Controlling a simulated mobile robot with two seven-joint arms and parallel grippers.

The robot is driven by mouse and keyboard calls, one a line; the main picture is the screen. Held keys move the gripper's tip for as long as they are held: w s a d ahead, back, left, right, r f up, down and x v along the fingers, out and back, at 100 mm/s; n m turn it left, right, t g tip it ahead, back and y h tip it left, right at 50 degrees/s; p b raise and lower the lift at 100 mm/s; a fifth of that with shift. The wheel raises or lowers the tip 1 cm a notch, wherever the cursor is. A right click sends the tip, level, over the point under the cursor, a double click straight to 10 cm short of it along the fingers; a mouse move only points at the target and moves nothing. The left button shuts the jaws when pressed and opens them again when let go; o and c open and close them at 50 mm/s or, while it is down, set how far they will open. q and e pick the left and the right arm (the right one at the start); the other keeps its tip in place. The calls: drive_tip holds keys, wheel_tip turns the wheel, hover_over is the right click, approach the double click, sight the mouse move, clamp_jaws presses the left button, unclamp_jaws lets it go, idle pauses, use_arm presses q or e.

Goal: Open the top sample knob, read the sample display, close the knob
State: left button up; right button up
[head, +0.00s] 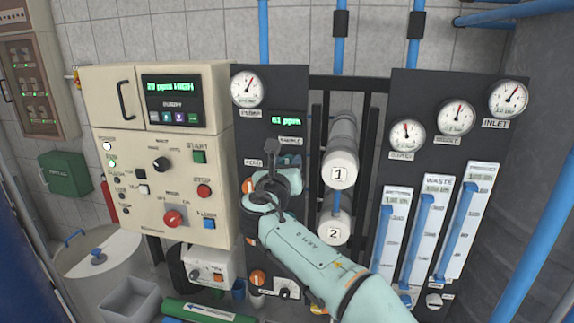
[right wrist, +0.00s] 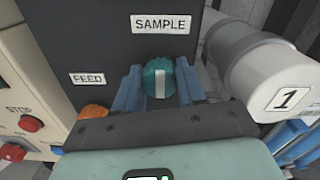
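The teal sample knob (right wrist: 158,78) has an upright pale stripe and sits below the SAMPLE label (right wrist: 165,23) in the right wrist view. My right gripper (right wrist: 158,88) has its two blue fingers on either side of this knob. Whether they press on it or only flank it I cannot tell. In the head view my right gripper (head: 272,182) is at the dark panel (head: 277,88) and hides the knob. The small sample display (head: 287,121) above it is lit green and seems to read 61 ppm. My left gripper is not in view.
An orange feed knob (right wrist: 93,111) is close left of my fingers. The white cylinder marked 1 (right wrist: 262,75) juts out close on the right. The cream control box (head: 150,190) stands left of the panel, and flow tubes (head: 430,230) stand to the right.

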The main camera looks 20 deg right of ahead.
drive_tip(key=shift+m, duration=0.3)
drive_tip(key=m, duration=0.3)
drive_tip(key=shift+m+b, duration=0.3)
drive_tip(key=shift+b, duration=0.05)
drive_tip(key=m+b, duration=0.1)
drive_tip(key=m, duration=0.3)
drive_tip(key=shift+m, duration=0.3)
drive_tip(key=m+b, duration=0.1)
drive_tip(key=m, duration=0.3)
drive_tip(key=shift+m, duration=0.3)
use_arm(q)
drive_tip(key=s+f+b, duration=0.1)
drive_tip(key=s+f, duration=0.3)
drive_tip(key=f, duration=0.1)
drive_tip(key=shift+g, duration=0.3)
use_arm(e)
drive_tip(key=shift+s+d+m, duration=0.1)
drive_tip(key=shift+m, duration=2.1)
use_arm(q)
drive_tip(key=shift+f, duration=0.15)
use_arm(e)
drive_tip(key=shift+r, duration=0.1)
drive_tip(key=o, duration=1.1)
drive_tip(key=shift+c, duration=0.2)
